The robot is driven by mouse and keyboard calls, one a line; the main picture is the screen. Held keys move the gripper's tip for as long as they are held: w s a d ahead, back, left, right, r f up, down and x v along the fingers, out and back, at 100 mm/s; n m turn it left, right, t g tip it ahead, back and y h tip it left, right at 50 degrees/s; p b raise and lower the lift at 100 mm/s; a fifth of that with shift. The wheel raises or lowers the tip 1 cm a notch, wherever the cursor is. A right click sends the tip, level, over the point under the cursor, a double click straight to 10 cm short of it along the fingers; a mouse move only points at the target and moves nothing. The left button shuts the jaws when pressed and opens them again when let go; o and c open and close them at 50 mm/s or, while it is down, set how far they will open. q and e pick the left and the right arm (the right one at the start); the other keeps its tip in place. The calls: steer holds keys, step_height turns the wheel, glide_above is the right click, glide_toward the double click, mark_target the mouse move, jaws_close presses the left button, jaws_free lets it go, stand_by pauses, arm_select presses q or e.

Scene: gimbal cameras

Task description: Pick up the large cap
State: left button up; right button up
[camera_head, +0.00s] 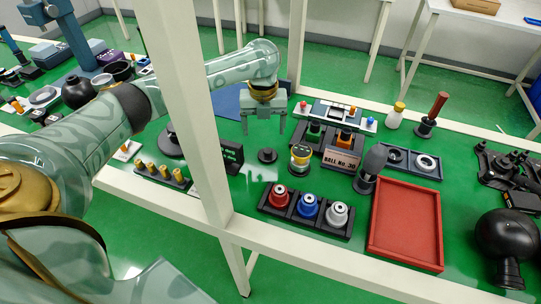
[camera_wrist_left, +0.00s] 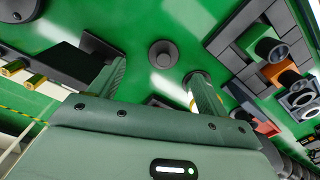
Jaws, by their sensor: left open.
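A dark round disc with a raised knob (camera_head: 267,155), which looks like the large cap, lies flat on the green table. In the left wrist view the cap (camera_wrist_left: 163,53) sits beyond the fingertips, roughly between the two finger lines. My left gripper (camera_head: 264,124) points down above the table, a little behind the cap in the head view, with its fingers apart and nothing between them. The gripper (camera_wrist_left: 157,76) also shows open and empty in the left wrist view. My right gripper is not in view.
A black sign box (camera_head: 232,157) stands left of the cap and a banded cylinder (camera_head: 300,158) right of it. A rack with red, blue and silver pieces (camera_head: 290,212) is in front. A red tray (camera_head: 408,263) lies right. A white post (camera_head: 182,90) crosses the head view.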

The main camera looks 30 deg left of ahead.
mark_target(268, 151)
arm_select(q)
steer(key=f, duration=0.2)
steer(key=shift+d+f+b, duration=0.4)
steer(key=shift+f, duration=0.35)
steer(key=f+b, duration=0.2)
steer(key=f, duration=0.1)
steer(key=f+b, duration=0.1)
steer(key=shift+s+d+f, duration=0.1)
steer(key=shift+d+f, duration=0.2)
steer(key=shift+f, duration=0.05)
steer(key=shift+r, duration=0.2)
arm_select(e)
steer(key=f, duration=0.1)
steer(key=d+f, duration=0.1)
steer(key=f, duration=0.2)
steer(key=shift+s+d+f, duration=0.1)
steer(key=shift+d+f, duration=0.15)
arm_select(q)
steer(key=c, duration=1.1)
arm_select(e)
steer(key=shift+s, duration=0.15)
